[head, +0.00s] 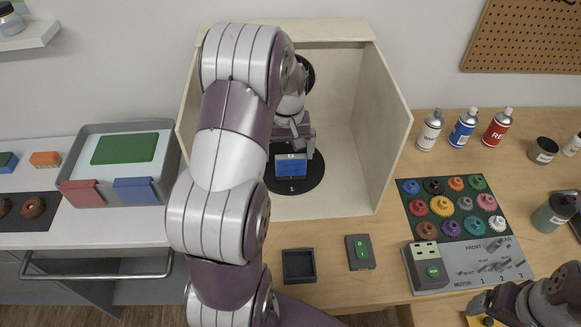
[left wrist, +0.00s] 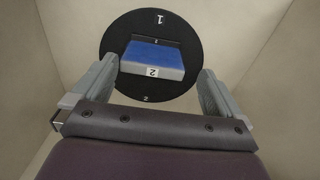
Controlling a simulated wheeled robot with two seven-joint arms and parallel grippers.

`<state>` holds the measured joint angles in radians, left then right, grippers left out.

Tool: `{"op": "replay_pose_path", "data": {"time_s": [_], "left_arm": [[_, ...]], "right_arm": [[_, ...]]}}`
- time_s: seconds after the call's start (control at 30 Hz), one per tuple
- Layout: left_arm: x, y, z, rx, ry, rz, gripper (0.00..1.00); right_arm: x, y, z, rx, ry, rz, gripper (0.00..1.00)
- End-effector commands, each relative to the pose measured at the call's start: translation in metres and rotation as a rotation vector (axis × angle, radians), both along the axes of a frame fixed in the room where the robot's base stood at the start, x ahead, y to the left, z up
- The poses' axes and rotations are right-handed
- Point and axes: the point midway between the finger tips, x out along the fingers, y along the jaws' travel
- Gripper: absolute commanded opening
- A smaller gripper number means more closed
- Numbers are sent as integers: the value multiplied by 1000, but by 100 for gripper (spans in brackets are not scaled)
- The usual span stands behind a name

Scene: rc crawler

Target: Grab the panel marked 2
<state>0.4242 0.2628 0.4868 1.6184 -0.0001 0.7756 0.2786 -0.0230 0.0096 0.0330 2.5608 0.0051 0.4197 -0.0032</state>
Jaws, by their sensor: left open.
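The panel marked 2 (left wrist: 152,66) has a blue top and a pale grey edge with a white "2" label, and sits on a black round turntable (left wrist: 120,42). In the head view the blue panel (head: 291,168) stands on the turntable (head: 308,183) inside a wooden booth. My left gripper (head: 292,143) reaches into the booth above the panel. In the left wrist view its two fingers (left wrist: 155,80) are apart, one to each side of the panel, with nothing held. My right gripper (head: 482,304) is at the bottom right edge, partly cut off; its jaws are unclear.
The booth (head: 392,85) has walls left, right and behind. Left is a grey tray (head: 103,135) with red and blue pieces. In front are a small black tray (head: 299,266) and a green-button box (head: 360,252). Right are a gear mat (head: 455,233), a control box (head: 427,268) and spray cans (head: 463,127).

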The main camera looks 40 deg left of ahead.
Motion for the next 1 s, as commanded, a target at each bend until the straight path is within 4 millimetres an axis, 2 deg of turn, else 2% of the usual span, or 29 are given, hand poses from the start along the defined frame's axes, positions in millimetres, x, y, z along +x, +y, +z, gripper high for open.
{"op": "replay_pose_path", "data": {"time_s": [0.2, 0.33, 0.57, 0.6, 0.67, 0.7, 0.73, 1.0], "left_arm": [[1, 0, -31, -2, 4, -2, 100], [1, 1, -53, -1, 3, -2, 100], [2, 1, -58, 1, -2, -2, 100], [2, 1, -58, 1, -2, -3, 97], [2, 1, -58, 1, -2, -3, 77], [2, 1, -58, 1, -2, -3, 64], [2, 1, -58, 1, -2, -3, 56], [3, 1, -57, 1, -2, -3, 56]], "right_arm": [[0, 0, 14, 0, 0, 0, 86], [0, 0, 15, 0, 0, 0, 86], [0, 0, 14, 0, 1, 0, 86], [0, 0, 14, 0, 1, 0, 86], [0, 0, 14, 0, 0, 0, 86], [0, 0, 14, 0, 0, 0, 86], [0, 0, 14, 0, 0, 0, 86], [0, 0, 14, 0, 0, 0, 86]]}}
